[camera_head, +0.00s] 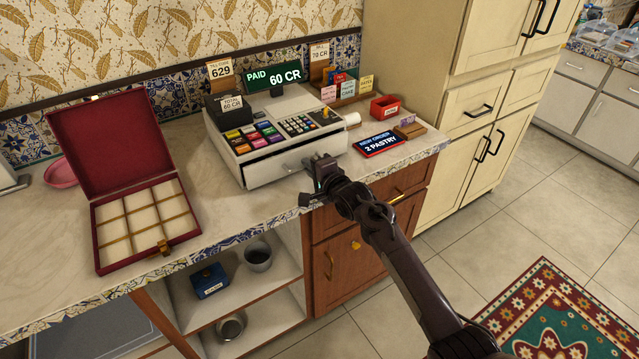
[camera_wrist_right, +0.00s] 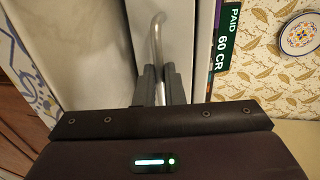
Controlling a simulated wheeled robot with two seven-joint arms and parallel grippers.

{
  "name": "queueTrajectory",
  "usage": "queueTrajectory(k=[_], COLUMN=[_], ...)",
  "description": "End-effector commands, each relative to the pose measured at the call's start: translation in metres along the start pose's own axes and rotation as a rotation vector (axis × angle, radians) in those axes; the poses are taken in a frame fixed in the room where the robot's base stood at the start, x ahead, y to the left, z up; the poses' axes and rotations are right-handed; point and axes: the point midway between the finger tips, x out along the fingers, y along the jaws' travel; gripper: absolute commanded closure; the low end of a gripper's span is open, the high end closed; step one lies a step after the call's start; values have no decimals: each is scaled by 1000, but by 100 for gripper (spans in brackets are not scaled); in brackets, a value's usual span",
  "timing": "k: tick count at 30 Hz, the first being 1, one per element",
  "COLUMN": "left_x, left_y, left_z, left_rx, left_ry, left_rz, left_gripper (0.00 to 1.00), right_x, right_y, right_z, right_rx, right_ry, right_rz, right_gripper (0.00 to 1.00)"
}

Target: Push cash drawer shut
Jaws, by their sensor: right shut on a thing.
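The white cash register (camera_head: 285,128) stands on the counter with its drawer (camera_head: 262,171) at the front. A dark gap shows above the drawer front, so the drawer stands a little out from the body. My right gripper (camera_head: 322,168) is at the right part of the drawer front, shut on the metal drawer handle. In the right wrist view the curved handle (camera_wrist_right: 157,38) runs between the two grey fingers (camera_wrist_right: 160,84), beside the pale drawer front. The gripper hides part of the handle. My left gripper is not in view.
An open red box (camera_head: 148,232) with empty compartments stands left on the counter (camera_head: 228,212). Open shelves (camera_head: 250,290) lie below.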

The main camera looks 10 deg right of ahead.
Motion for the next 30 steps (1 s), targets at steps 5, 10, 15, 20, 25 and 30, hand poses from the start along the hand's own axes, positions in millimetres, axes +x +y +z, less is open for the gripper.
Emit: queueTrajectory(k=[5,10,15,20,25,30], left_x=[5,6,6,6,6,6], left_y=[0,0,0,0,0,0], left_z=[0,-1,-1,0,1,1], left_rx=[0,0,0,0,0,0], left_ry=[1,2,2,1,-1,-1], left_rz=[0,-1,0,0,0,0], left_gripper=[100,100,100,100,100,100], right_x=[10,12,13,13,12,12], right_y=[-3,-4,-6,-6,-5,-4], right_z=[0,0,-1,-1,-1,0], right_rx=[0,-1,-1,-1,0,0], right_ry=[0,1,2,3,2,1], right_rz=[-3,-3,-5,-7,-4,-2], right_gripper=[100,100,100,90,70,70])
